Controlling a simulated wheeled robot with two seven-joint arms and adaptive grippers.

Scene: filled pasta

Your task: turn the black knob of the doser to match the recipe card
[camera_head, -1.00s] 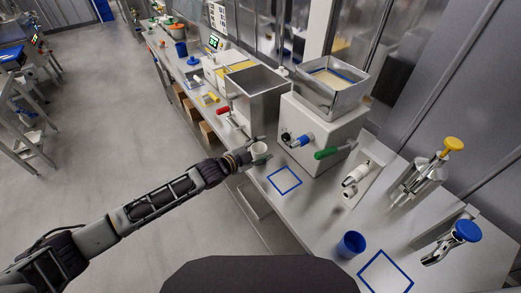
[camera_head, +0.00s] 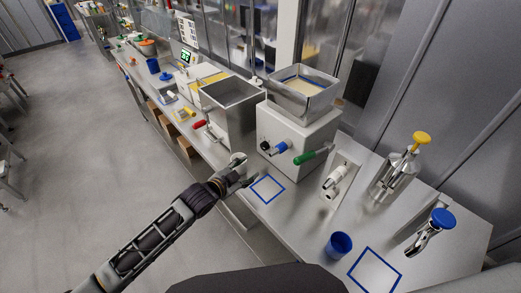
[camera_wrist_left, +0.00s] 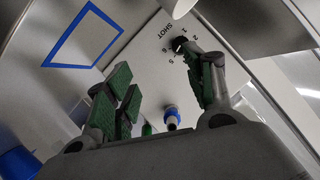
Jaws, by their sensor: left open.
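The doser (camera_head: 303,133) is a white box with a steel hopper on top. Its black knob (camera_head: 264,146) is on the front face, left of a blue-collared nozzle (camera_head: 281,148) and a green handle (camera_head: 311,156). In the left wrist view the black knob (camera_wrist_left: 180,44) sits beside printed numerals and the word SHOT; its pointer is too small to read. My left gripper (camera_head: 238,172) is in front of and below the knob, apart from it. In the wrist view the left gripper (camera_wrist_left: 165,78) is open and empty, one finger partly overlapping the knob's surroundings. My right gripper is out of view. No readable recipe card shows.
A blue-outlined square (camera_head: 267,188) marks the bench in front of the doser. A blue cup (camera_head: 338,245) and a yellow-topped steel dispenser (camera_head: 398,172) stand to the right. A steel bin (camera_head: 231,112) stands left of the doser.

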